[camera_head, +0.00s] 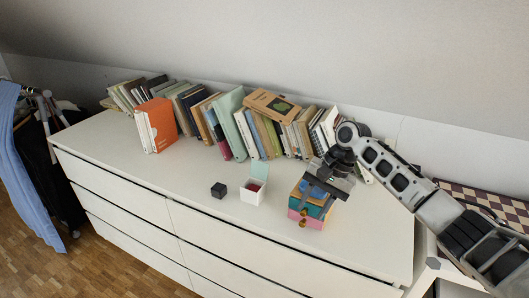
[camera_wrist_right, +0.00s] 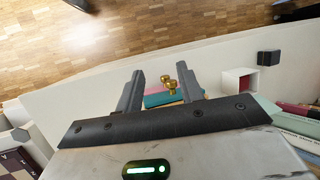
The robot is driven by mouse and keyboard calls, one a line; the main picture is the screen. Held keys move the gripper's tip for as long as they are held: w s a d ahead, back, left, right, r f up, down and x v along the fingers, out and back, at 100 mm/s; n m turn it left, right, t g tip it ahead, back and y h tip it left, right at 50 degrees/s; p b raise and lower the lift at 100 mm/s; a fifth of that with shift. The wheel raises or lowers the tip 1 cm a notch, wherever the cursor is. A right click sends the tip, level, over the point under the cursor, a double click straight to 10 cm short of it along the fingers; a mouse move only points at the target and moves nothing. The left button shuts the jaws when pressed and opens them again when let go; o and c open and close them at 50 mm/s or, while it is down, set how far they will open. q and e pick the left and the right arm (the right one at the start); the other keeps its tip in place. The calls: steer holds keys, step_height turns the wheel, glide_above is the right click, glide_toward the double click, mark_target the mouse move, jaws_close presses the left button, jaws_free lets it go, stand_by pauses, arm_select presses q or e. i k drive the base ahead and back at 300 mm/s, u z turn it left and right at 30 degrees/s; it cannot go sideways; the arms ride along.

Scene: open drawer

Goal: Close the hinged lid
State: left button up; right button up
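A small white open-topped box (camera_head: 246,196) with a red inside stands on the white dresser. My right gripper (camera_head: 318,181) is to the right of the box, above a small multicoloured drawer unit. Its two fingers (camera_wrist_right: 160,72) are apart with nothing gripped between them. My left gripper is in neither view.
The multicoloured unit (camera_head: 304,215) with gold knobs (camera_wrist_right: 171,84) is beneath my right gripper. A black cube (camera_head: 218,190) lies left of the white box. A row of books (camera_head: 240,122) lines the wall.

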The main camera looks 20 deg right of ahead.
mark_target(259, 170)
steer(key=i, duration=0.85)
